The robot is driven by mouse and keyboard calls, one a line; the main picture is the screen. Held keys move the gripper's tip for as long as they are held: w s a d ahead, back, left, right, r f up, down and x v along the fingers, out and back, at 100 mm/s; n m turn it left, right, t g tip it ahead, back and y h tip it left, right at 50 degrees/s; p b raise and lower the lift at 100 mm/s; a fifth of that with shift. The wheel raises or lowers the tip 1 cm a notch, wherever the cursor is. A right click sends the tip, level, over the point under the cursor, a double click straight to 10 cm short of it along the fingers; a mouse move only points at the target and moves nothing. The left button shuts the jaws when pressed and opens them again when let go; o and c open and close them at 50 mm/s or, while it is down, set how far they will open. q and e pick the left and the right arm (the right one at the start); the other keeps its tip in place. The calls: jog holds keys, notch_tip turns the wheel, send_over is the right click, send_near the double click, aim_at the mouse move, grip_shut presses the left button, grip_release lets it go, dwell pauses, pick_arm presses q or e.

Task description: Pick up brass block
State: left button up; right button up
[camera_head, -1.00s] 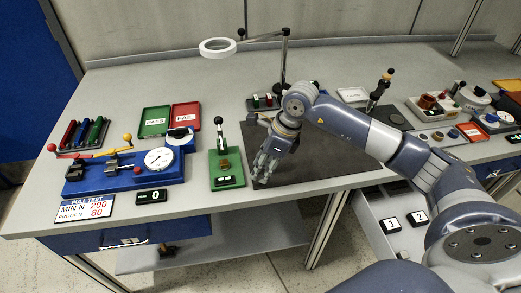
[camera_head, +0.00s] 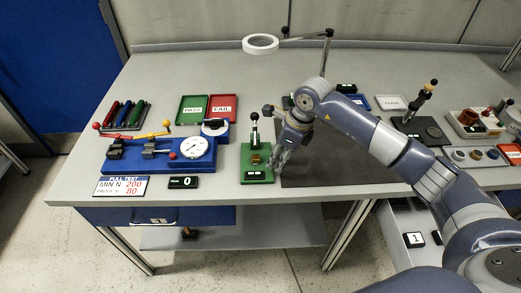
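A small brass-brown block (camera_head: 256,159) sits on the green base of a stand (camera_head: 257,177) with a black-knobbed lever, left of the dark mat. My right gripper (camera_head: 277,164) points down just right of this block, at the base's right edge. Its two fingers look parted, with nothing visible between them. The block appears apart from the fingers. My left gripper is not in view.
A blue pull-test fixture with a dial (camera_head: 194,147) stands to the left. Green PASS (camera_head: 193,108) and red FAIL (camera_head: 223,107) trays lie behind. A ring lamp (camera_head: 260,44) overhangs the table. The dark mat (camera_head: 330,165) is mostly clear.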

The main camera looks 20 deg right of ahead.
aim_at(256, 157)
jog(key=w+a+p, duration=0.1)
jog(key=w+a, duration=0.3)
jog(key=a, duration=0.1)
jog(key=shift+r+p, duration=0.1)
jog(key=shift+p, duration=0.3)
jog(key=shift+f+p, duration=0.3)
jog(key=shift+f, duration=0.35)
jog(key=shift+c, duration=0.6)
jog(key=c, duration=0.7)
